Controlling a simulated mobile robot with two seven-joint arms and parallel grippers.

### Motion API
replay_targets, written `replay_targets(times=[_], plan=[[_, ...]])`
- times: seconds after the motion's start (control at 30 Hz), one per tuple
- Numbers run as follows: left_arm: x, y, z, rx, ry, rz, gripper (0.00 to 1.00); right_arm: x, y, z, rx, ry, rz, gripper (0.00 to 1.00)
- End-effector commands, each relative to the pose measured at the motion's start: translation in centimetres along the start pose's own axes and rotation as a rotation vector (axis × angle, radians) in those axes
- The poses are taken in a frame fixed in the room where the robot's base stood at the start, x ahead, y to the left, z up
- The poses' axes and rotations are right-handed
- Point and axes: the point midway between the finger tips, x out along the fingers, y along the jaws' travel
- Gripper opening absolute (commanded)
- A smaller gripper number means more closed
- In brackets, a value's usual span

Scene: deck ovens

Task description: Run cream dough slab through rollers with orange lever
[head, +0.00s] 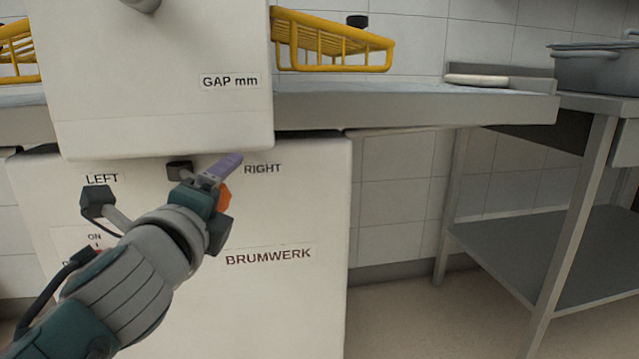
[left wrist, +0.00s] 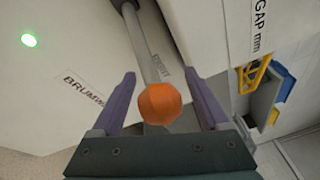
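The orange lever knob (head: 224,196) shows partly behind my left gripper (head: 228,165) in the head view, in front of the white machine. In the left wrist view the orange knob (left wrist: 160,103), on a grey rod (left wrist: 140,45), sits between the two purple fingers of my left gripper (left wrist: 160,78). The fingers are apart, with a gap on each side of the knob. A flat cream slab (head: 476,79), which looks like the dough, lies at the right end of the machine's table (head: 430,105). The rollers are not visible. My right gripper is not in view.
The white machine body (head: 290,290) bears the labels LEFT, RIGHT and BRUMWERK. A yellow wire guard (head: 330,45) stands above the table. A steel side table (head: 590,150) with a grey pot (head: 595,70) is at the right. A green light (left wrist: 28,40) glows on the machine.

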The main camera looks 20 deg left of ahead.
Motion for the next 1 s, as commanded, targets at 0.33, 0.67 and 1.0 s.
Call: replay_targets(times=[0.33, 0.67, 1.0], plan=[[-0.03, -0.01, -0.01, 0.000, 0.000, 0.000, 0.39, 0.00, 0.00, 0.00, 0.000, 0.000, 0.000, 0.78], [-0.04, -0.01, -0.01, 0.000, 0.000, 0.000, 0.02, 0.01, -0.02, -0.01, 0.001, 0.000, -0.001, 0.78], [-0.04, -0.01, -0.01, 0.000, 0.000, 0.000, 0.00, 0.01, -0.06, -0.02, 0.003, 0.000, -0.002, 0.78]])
